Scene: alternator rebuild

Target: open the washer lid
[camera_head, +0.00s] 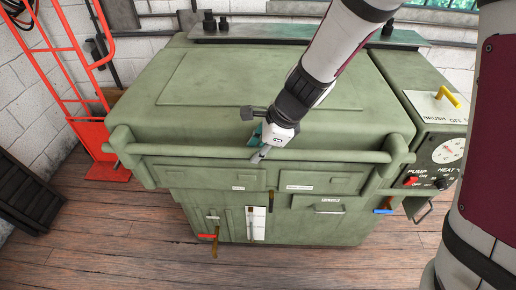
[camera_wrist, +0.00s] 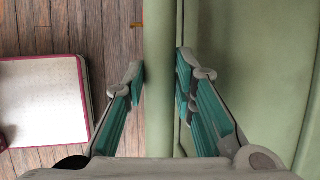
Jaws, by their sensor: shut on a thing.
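The green parts washer (camera_head: 265,215) stands in the middle of the head view. Its broad green lid (camera_head: 225,85) lies down over the top, and I see no gap under it. A thick green handle bar (camera_head: 330,156) runs along the lid's front edge. My gripper (camera_head: 260,152) reaches down from above at about the middle of this bar. In the wrist view, the bar (camera_wrist: 160,110) passes between my two teal-padded fingers (camera_wrist: 160,78), and they are closed on it. The undersides of the fingers are hidden in the head view.
A control panel (camera_head: 446,150) with a dial, switches and a yellow lever is at the right. A red hand truck (camera_head: 88,90) leans at the left by the wall. A dark slatted crate (camera_head: 25,195) lies at the lower left. The wooden floor (camera_head: 130,245) in front is clear.

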